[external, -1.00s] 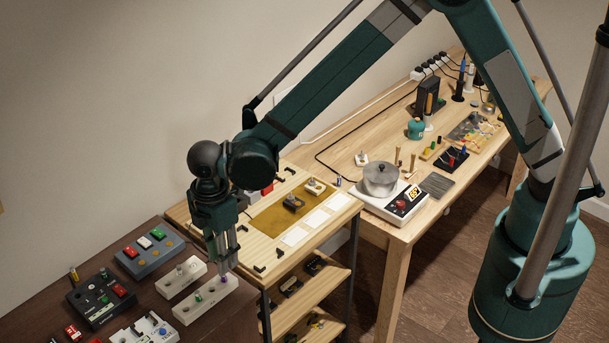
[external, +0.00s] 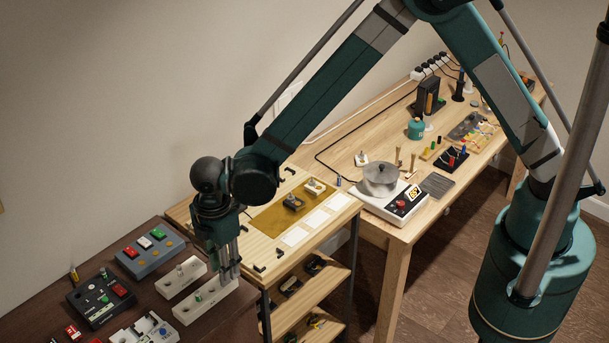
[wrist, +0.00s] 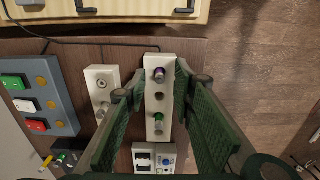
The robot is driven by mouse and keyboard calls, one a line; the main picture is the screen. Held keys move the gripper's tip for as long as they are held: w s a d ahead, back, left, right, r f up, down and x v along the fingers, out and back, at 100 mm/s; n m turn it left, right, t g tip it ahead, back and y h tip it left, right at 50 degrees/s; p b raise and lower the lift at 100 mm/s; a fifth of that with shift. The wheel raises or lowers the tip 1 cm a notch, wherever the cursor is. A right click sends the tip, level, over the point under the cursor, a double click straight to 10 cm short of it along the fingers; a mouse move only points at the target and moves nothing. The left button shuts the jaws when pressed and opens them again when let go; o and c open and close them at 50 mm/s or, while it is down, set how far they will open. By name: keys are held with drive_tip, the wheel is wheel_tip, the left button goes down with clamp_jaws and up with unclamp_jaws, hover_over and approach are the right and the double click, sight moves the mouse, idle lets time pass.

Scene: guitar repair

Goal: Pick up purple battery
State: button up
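The purple battery (wrist: 158,75) stands in a hole near the far end of a long white holder (wrist: 157,95) in the wrist view. A green battery (wrist: 158,122) stands in the same holder, nearer the palm. My gripper (external: 230,277) is open, with its fingers spread to either side of the holder's far end and the purple battery between them. No contact with the battery shows. In the external view the fingers hide the purple battery, while the green battery (external: 198,297) shows to their left.
A second white holder (wrist: 102,92) stands close left of the first. A grey box with coloured buttons (wrist: 38,103) is farther left. The light wooden shelf unit (external: 268,262) stands close to the right of the fingers in the external view.

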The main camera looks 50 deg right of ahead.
drive_tip(key=shift+f, duration=0.7)
clamp_jaws()
